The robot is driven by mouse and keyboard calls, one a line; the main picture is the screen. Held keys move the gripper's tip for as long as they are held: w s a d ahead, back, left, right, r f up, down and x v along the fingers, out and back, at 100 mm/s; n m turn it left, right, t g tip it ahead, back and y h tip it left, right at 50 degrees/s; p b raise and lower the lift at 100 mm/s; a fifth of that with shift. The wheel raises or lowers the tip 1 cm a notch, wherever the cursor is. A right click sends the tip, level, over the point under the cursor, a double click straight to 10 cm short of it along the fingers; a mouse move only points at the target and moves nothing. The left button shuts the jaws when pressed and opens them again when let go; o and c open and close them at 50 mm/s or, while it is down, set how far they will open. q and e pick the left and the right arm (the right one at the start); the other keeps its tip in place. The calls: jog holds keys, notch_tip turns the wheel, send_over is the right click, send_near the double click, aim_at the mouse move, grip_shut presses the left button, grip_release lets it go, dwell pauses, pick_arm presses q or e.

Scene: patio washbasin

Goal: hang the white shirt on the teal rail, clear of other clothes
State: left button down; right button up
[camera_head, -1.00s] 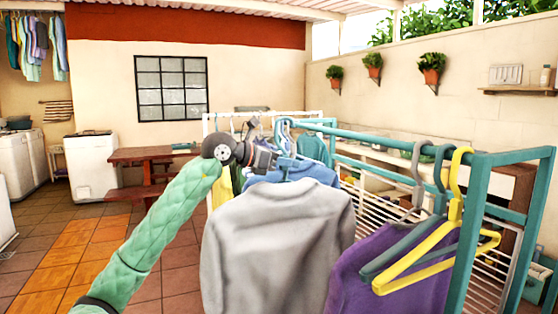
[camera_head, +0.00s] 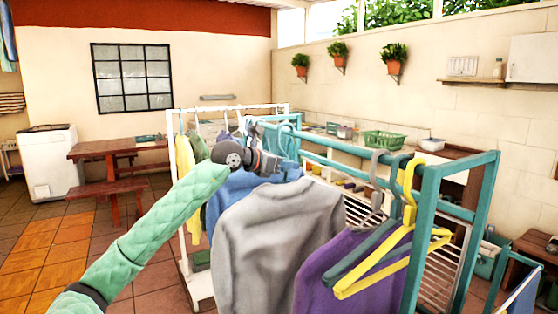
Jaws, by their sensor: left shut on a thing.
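The white shirt (camera_head: 270,245), pale grey in this light, hangs at the front of the picture, left of the purple garment (camera_head: 345,275). My left gripper (camera_head: 287,170) is shut at its collar, where the hanger is mostly hidden. The teal rail (camera_head: 400,153) runs from the back middle to the front right, behind and above the shirt. I cannot tell whether the shirt's hook touches the rail. Blue clothes (camera_head: 232,187) hang just behind the shirt and gripper. My right gripper is out of view.
A white rack (camera_head: 183,225) with clothes stands behind on the left. The teal end post (camera_head: 424,240) stands at the front right. The rail shows a bare stretch between the blue clothes and the grey hangers. A wooden table (camera_head: 100,147) stands farther back.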

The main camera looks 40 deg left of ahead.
pick_arm(q)
jog(key=shift+w+d+r, duration=0.2)
jog(key=shift+w, duration=0.3)
jog(key=shift+w+d+p, duration=0.15)
jog(key=shift+w+p, duration=0.2)
jog(key=shift+p+x, duration=0.5)
jog(key=shift+x, duration=0.8)
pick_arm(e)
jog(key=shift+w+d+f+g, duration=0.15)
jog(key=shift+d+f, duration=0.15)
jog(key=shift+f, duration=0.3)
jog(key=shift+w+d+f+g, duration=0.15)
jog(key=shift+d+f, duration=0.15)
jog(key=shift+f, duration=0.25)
pick_arm(q)
jog(key=shift+w+d+r, duration=0.1)
jog(key=shift+w+r, duration=0.05)
